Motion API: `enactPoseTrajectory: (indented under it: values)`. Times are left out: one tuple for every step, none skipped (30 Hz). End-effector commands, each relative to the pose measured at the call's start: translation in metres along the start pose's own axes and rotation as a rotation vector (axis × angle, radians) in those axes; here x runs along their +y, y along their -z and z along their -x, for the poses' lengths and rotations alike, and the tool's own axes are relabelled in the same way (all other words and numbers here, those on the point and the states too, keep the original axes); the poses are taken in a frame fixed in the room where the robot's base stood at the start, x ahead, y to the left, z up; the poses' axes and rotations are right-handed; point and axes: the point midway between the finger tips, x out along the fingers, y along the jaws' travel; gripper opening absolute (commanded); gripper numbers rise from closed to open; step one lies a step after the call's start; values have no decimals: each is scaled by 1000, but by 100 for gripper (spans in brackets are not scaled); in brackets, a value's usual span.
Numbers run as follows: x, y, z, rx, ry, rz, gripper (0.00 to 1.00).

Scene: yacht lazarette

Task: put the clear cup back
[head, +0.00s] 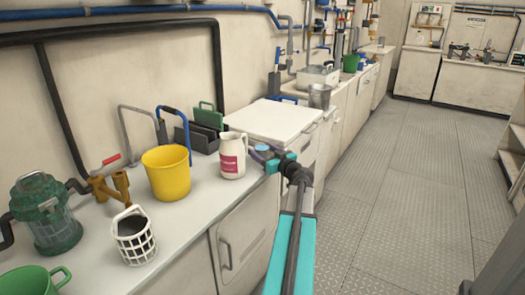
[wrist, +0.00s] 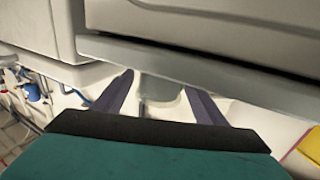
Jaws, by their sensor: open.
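My gripper (head: 264,154) is open at the front edge of the counter, just right of a white jug with a pink label (head: 233,156). In the wrist view its two dark fingers (wrist: 160,98) stand apart. A small pale-blue round shape (head: 263,147) shows between the fingers in the head view, and a grey-green shape (wrist: 160,88) shows between them in the wrist view. I cannot tell whether this is the clear cup. A grey, cup-shaped vessel (head: 320,96) stands farther back along the counter; I cannot tell whether it is clear.
A yellow bucket (head: 167,172), white basket (head: 133,236), green cup (head: 35,282) and green strainer (head: 46,212) stand on the near counter (head: 195,212). A raised white lid (head: 272,120) lies beyond the gripper. The floor (head: 405,190) to the right is clear.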

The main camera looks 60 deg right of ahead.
Motion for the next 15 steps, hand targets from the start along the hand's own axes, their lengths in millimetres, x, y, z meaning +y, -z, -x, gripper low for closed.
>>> enactPoseTrajectory:
  values:
    - [0,0,0,0,0,0,65]
    - [0,0,0,0,0,0,65]
    - [0,1,0,0,0,0,65]
    - [0,1,0,0,0,0,65]
    - [0,1,0,0,0,0,65]
    - [0,2,0,1,0,-1,65]
    - [0,3,0,1,0,-1,65]
    - [0,4,4,0,-1,-2,65]
    - [0,4,8,0,-1,-2,65]
    - [0,4,11,0,-2,-1,65]
    - [0,5,14,0,-2,-1,65]
    - [0,5,19,0,-2,-1,65]
    - [0,5,22,0,-2,-1,65]
    - [-1,5,26,0,-2,0,65]
    - [-1,5,31,0,-2,0,65]
